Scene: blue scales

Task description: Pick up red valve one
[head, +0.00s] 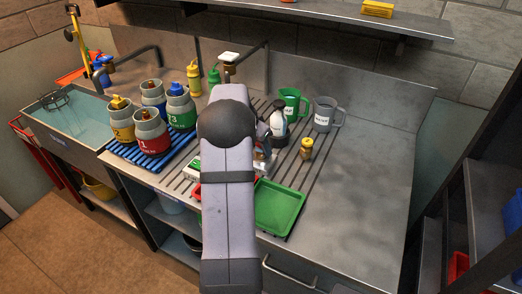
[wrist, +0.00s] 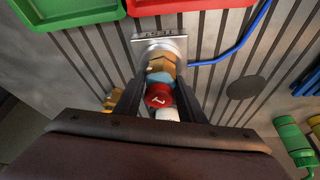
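The red valve marked 1 (wrist: 158,96) shows in the wrist view, between the two dark fingers of my gripper (wrist: 158,93). A gap shows between each finger and the valve, so the gripper looks open around it. Brass and light-blue parts (wrist: 160,68) show just above the red part, in line with a small metal plate (wrist: 175,43). A white piece shows just below the red part. In the head view my arm covers most of this spot, and the red valve cannot be made out there.
A green tray (head: 279,207) lies right of my arm; a red tray (wrist: 188,5) is beside it. Numbered bottles stand on a blue rack (head: 150,160) at left. A brass-topped jar (head: 306,149) and grey mug (head: 325,114) stand at right. The counter's right side is clear.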

